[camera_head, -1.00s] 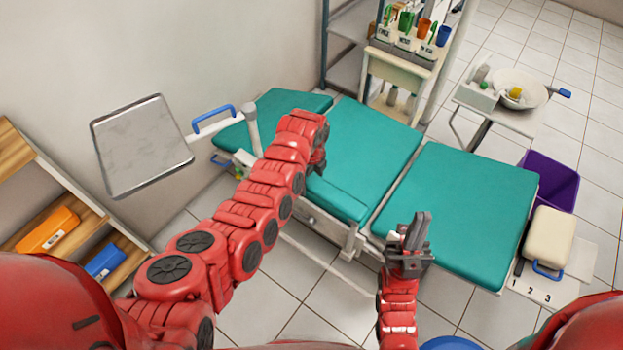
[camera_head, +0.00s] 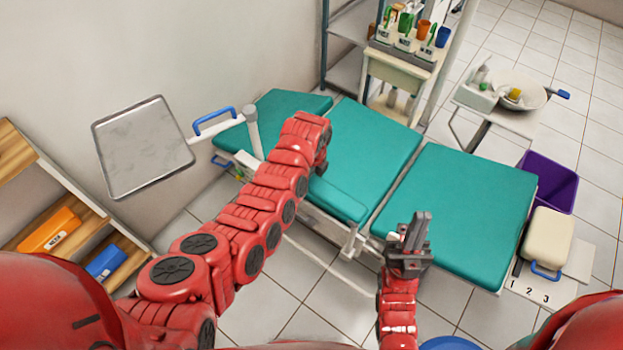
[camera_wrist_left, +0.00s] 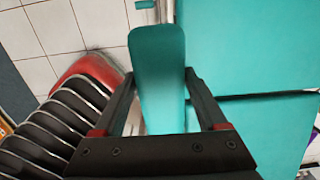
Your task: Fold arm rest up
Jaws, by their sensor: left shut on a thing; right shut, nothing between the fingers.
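The teal padded arm rest (camera_head: 338,198) lies along the near side of the teal dental chair's middle section (camera_head: 372,143). In the left wrist view the arm rest (camera_wrist_left: 158,65) is a long rounded teal pad between my two black fingers. My left gripper (camera_wrist_left: 160,85) is shut on it. In the head view my left gripper (camera_head: 320,168) is at the pad's left end, mostly hidden by my own red wrist. My right gripper (camera_head: 420,222) is shut and empty, upright in front of the chair's right section (camera_head: 465,205).
A metal tray (camera_head: 143,147) on an arm with a blue handle (camera_head: 214,120) stands at the left. A wooden shelf (camera_head: 125,250) is at the lower left. A basin (camera_head: 518,92), a purple bin (camera_head: 549,182) and a cream box (camera_head: 548,236) are at the right.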

